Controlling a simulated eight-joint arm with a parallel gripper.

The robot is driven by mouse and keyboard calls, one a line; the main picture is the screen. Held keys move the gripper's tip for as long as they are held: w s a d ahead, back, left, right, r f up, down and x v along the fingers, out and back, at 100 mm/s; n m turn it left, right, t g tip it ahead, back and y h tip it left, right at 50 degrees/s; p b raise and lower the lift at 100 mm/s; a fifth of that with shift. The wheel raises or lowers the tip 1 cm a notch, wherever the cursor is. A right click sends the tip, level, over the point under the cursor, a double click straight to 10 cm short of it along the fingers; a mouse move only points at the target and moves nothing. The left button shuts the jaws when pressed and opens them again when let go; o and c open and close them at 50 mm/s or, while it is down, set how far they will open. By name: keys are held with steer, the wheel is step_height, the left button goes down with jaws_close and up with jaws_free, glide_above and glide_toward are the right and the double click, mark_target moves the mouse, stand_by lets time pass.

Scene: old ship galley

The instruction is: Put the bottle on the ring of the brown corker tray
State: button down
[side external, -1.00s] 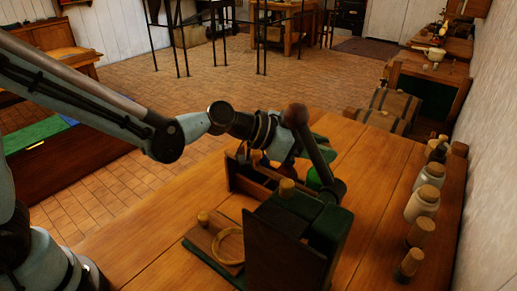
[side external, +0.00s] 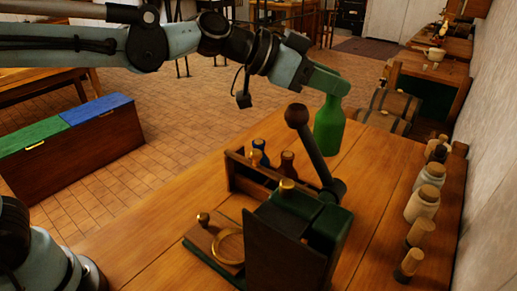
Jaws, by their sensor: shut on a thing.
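A green bottle (side external: 329,128) hangs upright in the air above the back of the table, behind the corker's lever. My gripper (side external: 336,88) is shut on its upper end, which the fingers partly hide. The brown corker tray (side external: 203,238) lies at the front of the corker, at the lower middle of the view. Its round ring (side external: 218,236) is bare. A small knobbed peg (side external: 203,218) stands beside the ring. The bottle is apart from the tray, well to its right and farther back.
The dark green corker (side external: 330,235) has a raised lever with a ball knob (side external: 297,115) between bottle and tray. A wooden crate (side external: 246,180) with several bottles stands behind it. Jars (side external: 422,203) and corked containers line the right edge. The table's left front is clear.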

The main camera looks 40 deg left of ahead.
mark_target(323, 108)
steer(key=shift+r, duration=2.6)
steer(key=s+a+m+g+h, duration=0.2)
steer(key=s+a, duration=0.2)
steer(key=s, duration=0.5)
steer(key=s+a+m+g+h, duration=0.15)
steer(key=s+a, duration=0.25)
steer(key=s, duration=0.5)
step_height(323, 108, down, 21)
steer(key=g, duration=0.1)
steer(key=shift+s+m, duration=0.3)
steer(key=shift+m, duration=0.15)
steer(key=shift+d+f+y, duration=0.1)
steer(key=shift+f+y, duration=0.05)
steer(key=shift+y, duration=0.1)
steer(key=c, duration=0.8)
jaws_free()
